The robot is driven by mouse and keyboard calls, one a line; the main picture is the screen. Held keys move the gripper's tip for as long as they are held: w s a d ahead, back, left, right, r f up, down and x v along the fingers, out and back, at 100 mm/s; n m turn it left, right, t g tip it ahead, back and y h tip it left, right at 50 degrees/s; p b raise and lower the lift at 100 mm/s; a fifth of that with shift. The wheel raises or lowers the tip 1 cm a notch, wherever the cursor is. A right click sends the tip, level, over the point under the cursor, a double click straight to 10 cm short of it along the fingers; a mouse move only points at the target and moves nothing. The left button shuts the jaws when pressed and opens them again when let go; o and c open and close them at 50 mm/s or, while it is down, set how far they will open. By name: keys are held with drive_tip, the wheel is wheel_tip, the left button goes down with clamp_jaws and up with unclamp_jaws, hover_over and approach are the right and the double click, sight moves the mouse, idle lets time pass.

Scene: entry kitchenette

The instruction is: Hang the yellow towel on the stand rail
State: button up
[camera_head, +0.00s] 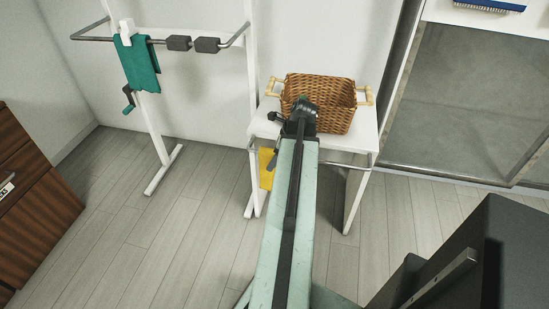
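The yellow towel (266,169) hangs low at the left front of a small white table, below its top. My arm hides part of it, and I cannot tell what holds it up. The white stand (152,125) is at the upper left, with a grey metal rail (93,39) across it. My arm reaches up the middle of the view to the table. A dark tip beside the towel looks like my gripper (272,160); most of it is hidden, and whether it is open, shut or touching the towel does not show.
A wicker basket (335,103) stands on the white table (364,128). A brown cabinet (35,205) is at left. Floor before the stand is clear.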

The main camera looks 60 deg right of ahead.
drive_tip(key=p+v, duration=0.6)
drive_tip(key=v, duration=0.1)
drive_tip(key=shift+w+r+p, duration=0.15)
drive_tip(key=shift+r+p, duration=0.05)
drive_tip(key=shift+p, duration=0.2)
drive_tip(key=shift+s+r+p, duration=0.25)
drive_tip(key=shift+r+p, duration=0.05)
wheel_tip(320, 180, up, 7)
drive_tip(key=p, duration=0.6)
drive_tip(key=shift+p, duration=0.4)
drive_tip(key=shift+f, duration=0.15)
